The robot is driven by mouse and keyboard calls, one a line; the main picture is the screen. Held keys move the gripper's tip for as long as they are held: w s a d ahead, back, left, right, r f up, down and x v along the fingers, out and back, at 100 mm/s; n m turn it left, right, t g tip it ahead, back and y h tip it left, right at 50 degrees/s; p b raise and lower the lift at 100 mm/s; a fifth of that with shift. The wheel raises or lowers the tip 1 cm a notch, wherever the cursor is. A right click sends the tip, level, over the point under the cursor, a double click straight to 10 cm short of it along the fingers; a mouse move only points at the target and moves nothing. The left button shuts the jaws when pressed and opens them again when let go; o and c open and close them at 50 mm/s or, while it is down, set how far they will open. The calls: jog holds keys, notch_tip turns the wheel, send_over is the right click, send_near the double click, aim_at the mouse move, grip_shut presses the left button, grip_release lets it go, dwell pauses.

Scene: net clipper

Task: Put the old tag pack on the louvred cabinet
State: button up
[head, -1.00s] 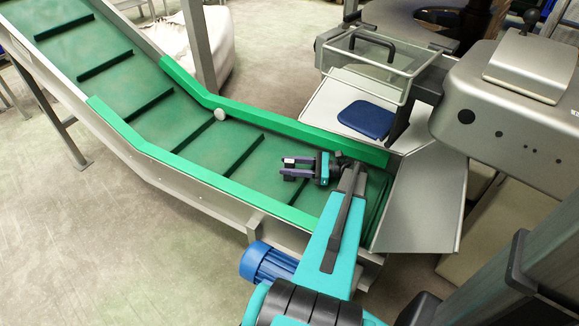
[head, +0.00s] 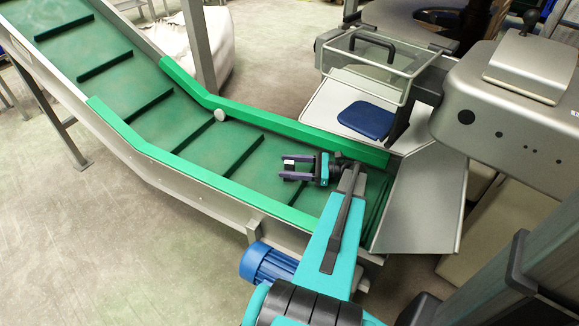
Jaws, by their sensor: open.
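My gripper (head: 287,168) is open, above the lower part of the green belt, with its fingers pointing left. No object can be made out between its fingers. I cannot pick out the old tag pack for certain in this view. Nothing in view can be recognised as a louvred cabinet. My turquoise arm reaches up from the bottom of the picture and covers part of the belt's right end.
The cleated conveyor belt (head: 185,124) has raised green side rails (head: 300,131). A small whitish round object (head: 219,115) is at the far rail. A grey machine (head: 520,110) stands right. Floor is clear at lower left.

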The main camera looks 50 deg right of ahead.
jog(key=shift+v, duration=3.75)
jog(key=shift+c, duration=0.5)
jog(key=shift+w, duration=0.1)
